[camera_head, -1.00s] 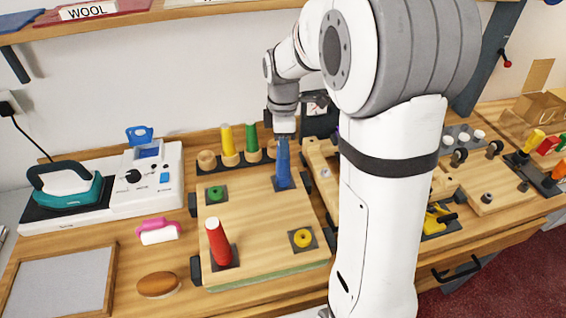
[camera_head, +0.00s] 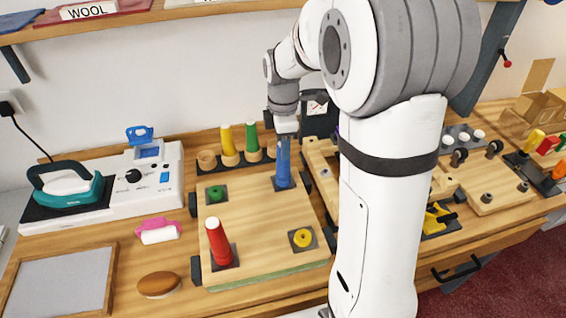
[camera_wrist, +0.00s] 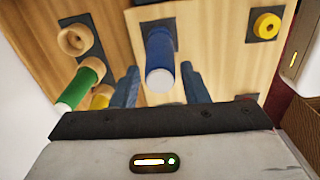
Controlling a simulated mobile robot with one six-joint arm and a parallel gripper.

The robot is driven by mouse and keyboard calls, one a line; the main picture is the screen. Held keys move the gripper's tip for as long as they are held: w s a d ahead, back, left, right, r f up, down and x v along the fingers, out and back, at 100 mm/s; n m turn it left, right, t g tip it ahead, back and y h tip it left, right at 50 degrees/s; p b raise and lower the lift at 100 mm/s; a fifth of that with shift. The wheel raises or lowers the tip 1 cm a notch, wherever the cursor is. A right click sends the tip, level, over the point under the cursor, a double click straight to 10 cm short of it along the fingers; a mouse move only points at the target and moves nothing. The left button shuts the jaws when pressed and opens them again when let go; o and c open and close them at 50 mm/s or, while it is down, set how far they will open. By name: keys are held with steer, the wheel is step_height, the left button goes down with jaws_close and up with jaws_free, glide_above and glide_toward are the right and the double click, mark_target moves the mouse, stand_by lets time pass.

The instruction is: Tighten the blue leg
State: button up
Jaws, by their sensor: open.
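The blue leg (camera_head: 283,172) stands upright on a dark square plate at the far right corner of the wooden board (camera_head: 262,230). My gripper (camera_head: 284,145) is above it, pointing down at its upper end. In the wrist view my gripper (camera_wrist: 160,84) is open, with one finger on either side of the blue leg (camera_wrist: 158,52) and its pale end between them. Gaps show between fingers and leg there. The red leg (camera_head: 219,244) stands at the board's near left corner. The green socket (camera_head: 216,193) and yellow socket (camera_head: 302,238) hold no leg.
A yellow leg (camera_head: 227,140) and a green leg (camera_head: 252,138) stand in a wooden rack behind the board. An iron (camera_head: 65,187) and a white machine (camera_head: 148,178) are at left. My arm hides part of the counter at right.

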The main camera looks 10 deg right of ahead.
steer(key=n, duration=1.2)
steer(key=c, duration=0.7)
steer(key=shift+m, duration=2.5)
steer(key=shift+c, duration=0.2)
steer(key=o, duration=1.4)
